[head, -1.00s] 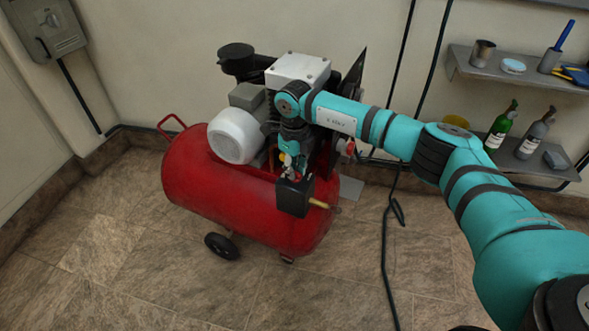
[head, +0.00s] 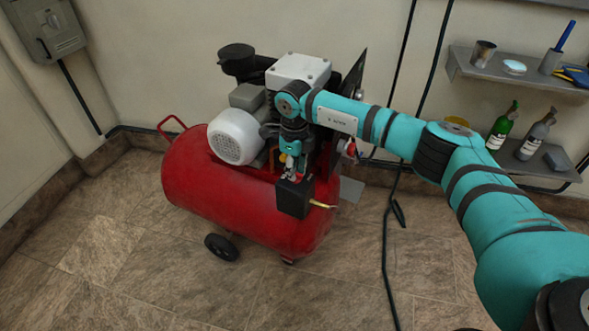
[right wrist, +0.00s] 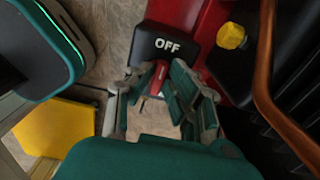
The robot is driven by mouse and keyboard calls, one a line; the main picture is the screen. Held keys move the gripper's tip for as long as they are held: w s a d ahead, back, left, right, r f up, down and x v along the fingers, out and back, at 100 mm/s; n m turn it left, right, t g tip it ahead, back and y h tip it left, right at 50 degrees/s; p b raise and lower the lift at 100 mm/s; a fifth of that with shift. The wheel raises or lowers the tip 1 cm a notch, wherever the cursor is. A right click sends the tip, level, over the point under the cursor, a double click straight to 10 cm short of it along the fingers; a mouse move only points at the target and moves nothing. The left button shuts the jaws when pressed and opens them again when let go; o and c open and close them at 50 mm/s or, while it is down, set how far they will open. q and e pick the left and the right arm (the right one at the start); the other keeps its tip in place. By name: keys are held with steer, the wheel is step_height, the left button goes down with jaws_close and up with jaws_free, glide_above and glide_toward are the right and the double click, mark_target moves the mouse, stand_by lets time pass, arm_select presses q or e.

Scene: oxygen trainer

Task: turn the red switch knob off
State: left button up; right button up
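The red switch knob (right wrist: 160,73) shows in the right wrist view just below the black switch box (right wrist: 169,44), which bears the white word OFF. The same black box (head: 294,197) hangs at the front right of the red compressor tank (head: 235,205) in the head view. My right gripper (head: 292,174) points down just above the box. In the right wrist view its fingers (right wrist: 158,80) stand apart on either side of the knob, and they look open. Whether a finger touches the knob is unclear. My left gripper is not in view.
The white motor (head: 236,138) and pump head (head: 298,69) sit on the tank close to my right arm. A yellow knob (right wrist: 231,36) and a copper pipe (right wrist: 268,80) are right of the gripper. Shelves with bottles (head: 499,129) stand right. The front floor is clear.

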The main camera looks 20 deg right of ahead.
steer(key=shift+o, duration=1.4)
steer(key=shift+r, duration=0.1)
step_height(320, 180, up, 12)
